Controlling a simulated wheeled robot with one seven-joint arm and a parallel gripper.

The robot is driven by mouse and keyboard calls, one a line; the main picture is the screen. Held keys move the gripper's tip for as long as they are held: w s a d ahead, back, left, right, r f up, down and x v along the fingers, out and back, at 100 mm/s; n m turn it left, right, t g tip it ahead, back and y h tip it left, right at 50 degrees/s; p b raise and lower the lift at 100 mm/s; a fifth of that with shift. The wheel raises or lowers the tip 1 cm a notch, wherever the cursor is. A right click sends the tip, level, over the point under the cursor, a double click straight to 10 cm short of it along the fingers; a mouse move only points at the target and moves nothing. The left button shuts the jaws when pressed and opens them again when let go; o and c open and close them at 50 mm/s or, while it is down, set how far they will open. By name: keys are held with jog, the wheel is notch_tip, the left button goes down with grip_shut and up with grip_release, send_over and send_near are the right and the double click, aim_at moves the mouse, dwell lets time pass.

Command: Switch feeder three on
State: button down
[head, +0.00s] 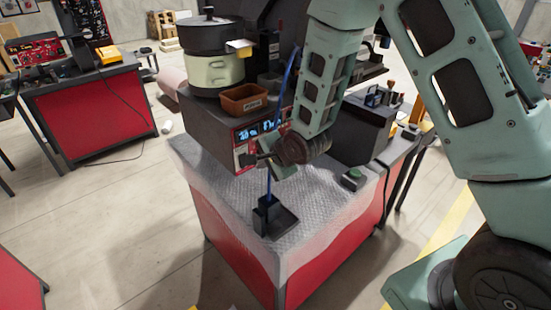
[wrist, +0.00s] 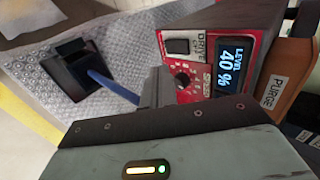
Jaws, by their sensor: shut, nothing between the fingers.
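A feeder with a dark, lidded round bowl (head: 210,68) stands on a grey housing (head: 205,122) on the table. Its red control panel (head: 238,137) faces the front; part of it is hidden behind my arm. In the wrist view the red panel (wrist: 172,68) carries a dark rocker switch marked DRIVE (wrist: 178,46), a SPEED knob (wrist: 182,80) and a lit display (wrist: 230,68) reading LEVEL 40 %. I see no feeder number. My gripper (head: 246,160) is shut and empty, close in front of the panel's lower part. In the wrist view its grey finger (wrist: 152,86) shows just left of the knob. I cannot tell whether it touches.
A brown tray (head: 245,99), labelled PURGE in the wrist view (wrist: 280,85), sits on the housing. A blue line rises from a black holder (head: 272,218) on the table's textured mat (head: 225,190). The mat's front is mostly clear.

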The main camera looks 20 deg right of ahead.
jog(key=b+v, duration=0.1)
jog(key=v, duration=0.6)
jog(key=shift+w+r, duration=0.1)
